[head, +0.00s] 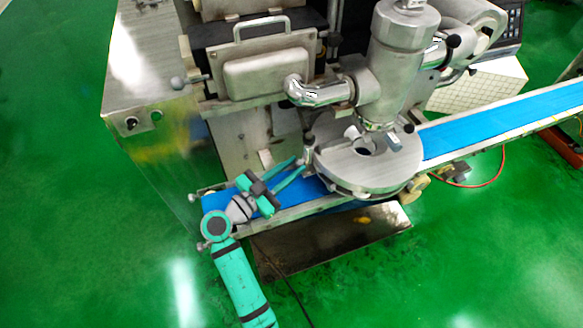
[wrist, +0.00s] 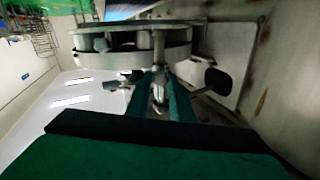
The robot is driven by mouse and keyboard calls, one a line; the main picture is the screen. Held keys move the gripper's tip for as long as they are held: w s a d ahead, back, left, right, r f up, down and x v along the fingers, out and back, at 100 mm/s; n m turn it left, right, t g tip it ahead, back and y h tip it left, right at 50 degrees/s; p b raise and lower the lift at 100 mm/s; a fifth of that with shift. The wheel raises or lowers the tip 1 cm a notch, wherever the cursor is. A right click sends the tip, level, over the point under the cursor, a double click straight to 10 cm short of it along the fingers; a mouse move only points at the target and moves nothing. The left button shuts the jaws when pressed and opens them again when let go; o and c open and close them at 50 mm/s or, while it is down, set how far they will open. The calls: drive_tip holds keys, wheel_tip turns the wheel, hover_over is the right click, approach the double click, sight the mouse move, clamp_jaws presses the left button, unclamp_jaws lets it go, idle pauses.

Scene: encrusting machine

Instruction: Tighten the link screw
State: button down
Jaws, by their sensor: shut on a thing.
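My gripper (head: 297,162) reaches from the lower left to the left edge of the round metal disc housing (head: 345,160) in the head view. In the wrist view its green fingers (wrist: 160,92) are closed around a small shiny metal piece, which I take to be the link screw (wrist: 158,93). The screw lies in line with a metal post (wrist: 158,48) at the disc's rim. Its exact shape and how far it is screwed in are hidden between the fingers.
A blue conveyor belt (head: 500,122) runs under the disc. Dark knobs sit on both sides of the fingers, one left (wrist: 116,85) and one right (wrist: 216,81). The machine's steel body (head: 150,75) stands behind. Green floor (head: 480,260) is open in front.

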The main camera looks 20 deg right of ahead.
drive_tip(key=shift+a+f+m, duration=0.15)
drive_tip(key=shift+m, duration=0.45)
drive_tip(key=c, duration=1.5)
unclamp_jaws()
drive_tip(key=shift+m, duration=0.3)
drive_tip(key=shift+c, duration=0.2)
drive_tip(key=v, duration=1)
drive_tip(key=shift+s+a, duration=0.2)
drive_tip(key=shift+a, duration=0.15)
drive_tip(key=shift+w, duration=0.1)
